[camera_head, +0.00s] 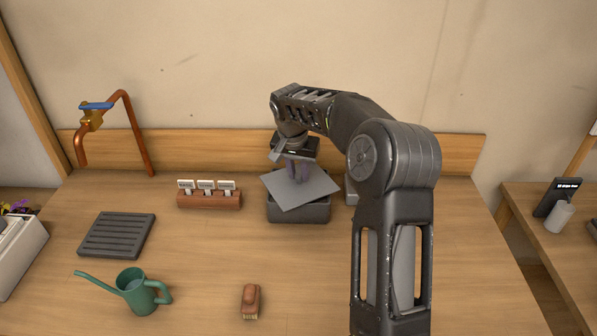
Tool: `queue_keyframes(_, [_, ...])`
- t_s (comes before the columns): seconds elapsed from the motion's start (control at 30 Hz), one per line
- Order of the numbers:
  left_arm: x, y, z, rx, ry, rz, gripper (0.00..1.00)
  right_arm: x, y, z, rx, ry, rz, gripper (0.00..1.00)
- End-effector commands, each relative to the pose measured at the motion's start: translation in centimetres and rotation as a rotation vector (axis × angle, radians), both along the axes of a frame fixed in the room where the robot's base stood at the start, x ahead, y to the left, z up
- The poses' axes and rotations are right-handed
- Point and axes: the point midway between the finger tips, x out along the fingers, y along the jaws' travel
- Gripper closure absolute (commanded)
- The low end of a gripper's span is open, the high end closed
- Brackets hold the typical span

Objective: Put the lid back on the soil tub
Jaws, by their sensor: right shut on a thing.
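The soil tub (298,212) is a dark grey rectangular box at the back middle of the wooden counter. The lid (312,191) is a flat grey plate over the tub's top, turned at an angle to its rim, with corners reaching past it. I cannot tell whether the lid touches the rim. My right gripper (298,172) points down above the lid, shut on its purplish handle. The tub's inside is hidden by the lid. My left gripper is not in view.
A tag holder (209,200) stands left of the tub, and a grey slatted tray (117,236) lies farther left. A green watering can (138,290) and a brush (250,301) are in front. A copper tap (130,125) rises at back left. A grey object (351,192) is partly hidden behind my arm.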

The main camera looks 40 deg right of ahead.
Motion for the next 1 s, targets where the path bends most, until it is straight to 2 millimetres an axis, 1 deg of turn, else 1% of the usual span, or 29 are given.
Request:
queue_keyframes(0.73, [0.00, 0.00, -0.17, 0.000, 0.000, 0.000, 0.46, -0.02, -0.03, -0.04, 0.000, 0.000, 0.000, 1.00])
queue_keyframes(0.77, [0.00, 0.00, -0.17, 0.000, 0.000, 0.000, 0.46, -0.02, -0.03, -0.04, 0.000, 0.000, 0.000, 0.75])
queue_keyframes(1.0, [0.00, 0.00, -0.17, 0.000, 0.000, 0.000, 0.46, -0.01, -0.01, -0.05, 0.000, 0.000, 0.000, 0.56])
